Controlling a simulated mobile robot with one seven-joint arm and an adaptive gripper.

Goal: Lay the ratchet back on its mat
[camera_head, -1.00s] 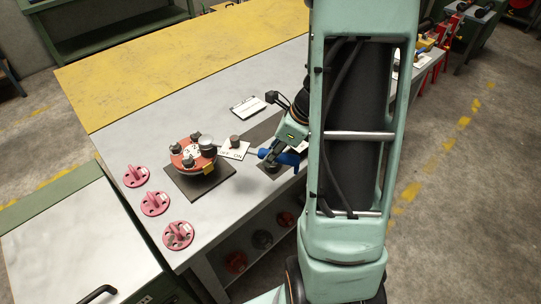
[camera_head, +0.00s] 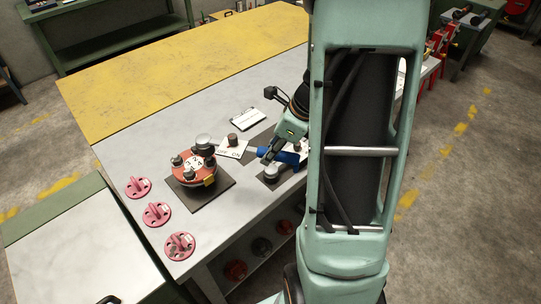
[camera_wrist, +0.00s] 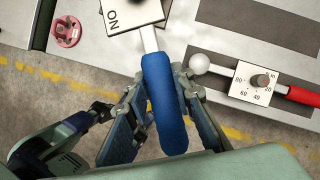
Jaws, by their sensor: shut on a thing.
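My gripper (camera_wrist: 160,76) is shut on the ratchet's blue handle (camera_wrist: 166,112). The ratchet's white ON/OFF plate (camera_head: 233,149) with a dark knob points left, towards the spool. The bare dark mat (camera_wrist: 262,18) is to the right of the ratchet's plate in the wrist view. The mat also shows in part behind my gripper (camera_head: 262,133). How high the ratchet is above the bench is hard to tell.
A red-handled wrench (camera_wrist: 302,96) with a dial plate and silver ball lies on a nearer dark mat (camera_wrist: 215,98). The flanged spool (camera_head: 197,168) stands on a square mat to the left. Several pink pieces (camera_head: 157,214) line the left edge. A white card (camera_head: 248,118) lies farther back.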

